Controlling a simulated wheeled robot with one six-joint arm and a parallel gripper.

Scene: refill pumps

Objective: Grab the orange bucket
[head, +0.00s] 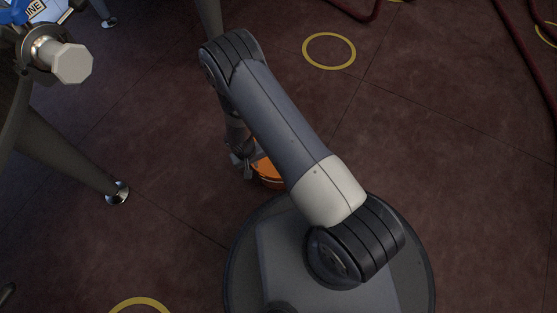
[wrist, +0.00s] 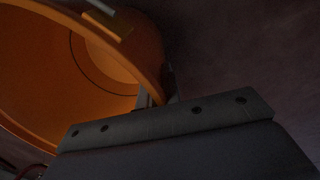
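The orange bucket (head: 268,173) shows in the head view, mostly hidden behind my arm, close beside my base. In the wrist view the bucket (wrist: 95,100) fills the upper left, its open mouth and inside facing the camera. My gripper (head: 243,163) is at the bucket's left edge in the head view. In the wrist view the fingers of my gripper (wrist: 158,93) are close together at the rim, one on each side of the bucket wall. They look closed on it, though the dark picture hides the contact.
A metal pipe end (head: 70,63) and a tank leg (head: 75,165) stand at the left. A yellow ring (head: 329,51) marks the floor at the back. Dark red hoses (head: 525,55) lie at the upper right. The floor at right is clear.

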